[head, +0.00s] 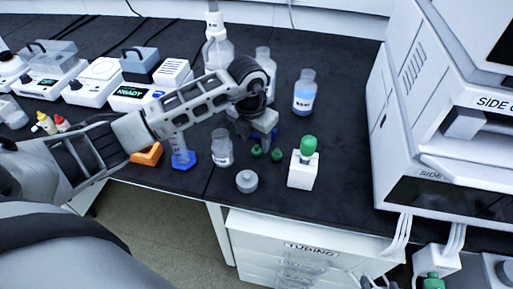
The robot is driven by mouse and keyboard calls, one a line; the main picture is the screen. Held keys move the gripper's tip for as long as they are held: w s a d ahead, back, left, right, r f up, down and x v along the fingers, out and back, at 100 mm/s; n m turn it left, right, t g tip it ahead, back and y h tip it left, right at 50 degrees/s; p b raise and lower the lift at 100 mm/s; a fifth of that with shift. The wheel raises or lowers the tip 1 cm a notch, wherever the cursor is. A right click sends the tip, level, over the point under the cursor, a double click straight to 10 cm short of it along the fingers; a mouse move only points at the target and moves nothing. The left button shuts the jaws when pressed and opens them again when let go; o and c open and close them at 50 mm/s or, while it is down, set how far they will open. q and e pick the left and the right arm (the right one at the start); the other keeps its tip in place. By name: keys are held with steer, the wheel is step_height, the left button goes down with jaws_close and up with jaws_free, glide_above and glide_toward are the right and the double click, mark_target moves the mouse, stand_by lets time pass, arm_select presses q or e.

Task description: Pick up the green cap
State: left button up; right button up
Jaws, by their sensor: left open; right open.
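Two small dark green caps lie on the black bench, a left one (256,151) and a right one (277,154). A larger, brighter green cap-like piece (308,146) sits on top of a white block (303,172) to their right. My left gripper (257,131) reaches in from the left and points down, just behind and above the two small caps. It is open and apart from them; its fingertips are partly hidden by its own body. My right gripper is not in view.
A clear jar (222,148) and a grey round lid (247,181) stand close by. A bottle of blue liquid (304,93) and clear bottles stand behind. A large white instrument (440,120) blocks the right. The bench's front edge is near.

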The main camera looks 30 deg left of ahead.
mark_target(256, 146)
arm_select(q)
steer(key=shift+w+f, duration=0.2)
steer(key=shift+f, duration=0.75)
steer(key=shift+w+f, duration=0.15)
steer(key=shift+f, duration=0.8)
steer(key=c, duration=1)
steer(key=shift+r, duration=0.1)
